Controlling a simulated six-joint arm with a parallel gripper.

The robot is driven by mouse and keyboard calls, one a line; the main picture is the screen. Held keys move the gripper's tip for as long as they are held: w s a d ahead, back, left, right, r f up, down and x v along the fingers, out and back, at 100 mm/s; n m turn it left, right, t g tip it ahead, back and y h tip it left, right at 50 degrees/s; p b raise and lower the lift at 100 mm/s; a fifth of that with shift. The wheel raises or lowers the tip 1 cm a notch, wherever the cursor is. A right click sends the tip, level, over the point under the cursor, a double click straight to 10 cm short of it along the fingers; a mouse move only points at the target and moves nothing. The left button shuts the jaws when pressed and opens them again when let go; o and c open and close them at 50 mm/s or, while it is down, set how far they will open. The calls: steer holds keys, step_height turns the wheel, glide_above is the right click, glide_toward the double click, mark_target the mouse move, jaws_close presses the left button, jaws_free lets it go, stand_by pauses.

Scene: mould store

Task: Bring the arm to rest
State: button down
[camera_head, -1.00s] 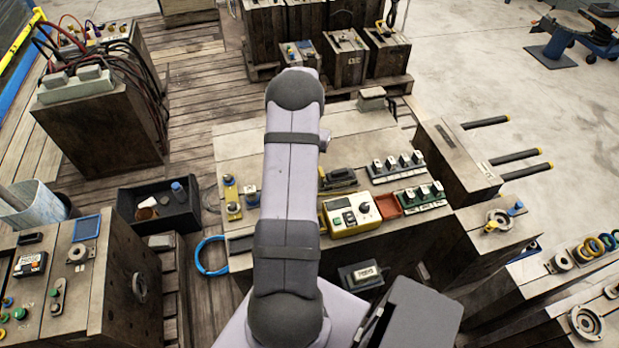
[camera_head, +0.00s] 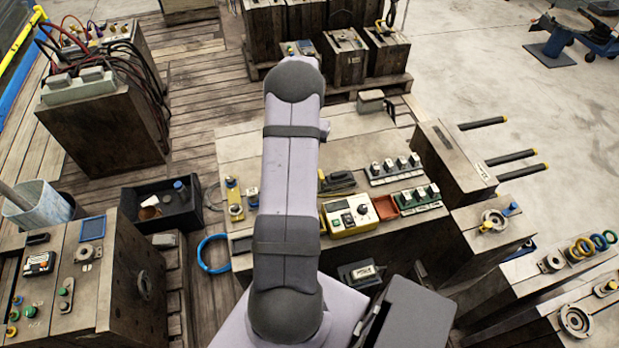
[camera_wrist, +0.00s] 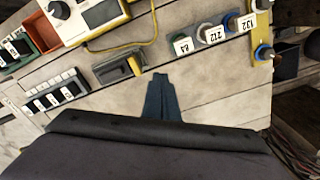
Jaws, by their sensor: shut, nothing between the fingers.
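My gripper (camera_wrist: 161,80) shows in the wrist view as two dark teal fingers lying close together, shut and empty. It is over the pale wooden bench top (camera_wrist: 215,95), with nothing between the fingers; I cannot tell its height above the wood. In the head view my arm (camera_head: 290,170) stretches forward over the bench and hides the gripper.
On the bench are a yellow control box (camera_head: 349,214), a red-brown tray (camera_head: 385,208), switch strips (camera_head: 394,169) and a grey-yellow block (camera_wrist: 118,69). Labelled knobs (camera_wrist: 212,34) stand near the fingers. A black bin (camera_head: 162,208) and blue ring (camera_head: 215,254) are left of the bench.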

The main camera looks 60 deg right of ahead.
steer(key=shift+r, duration=0.6)
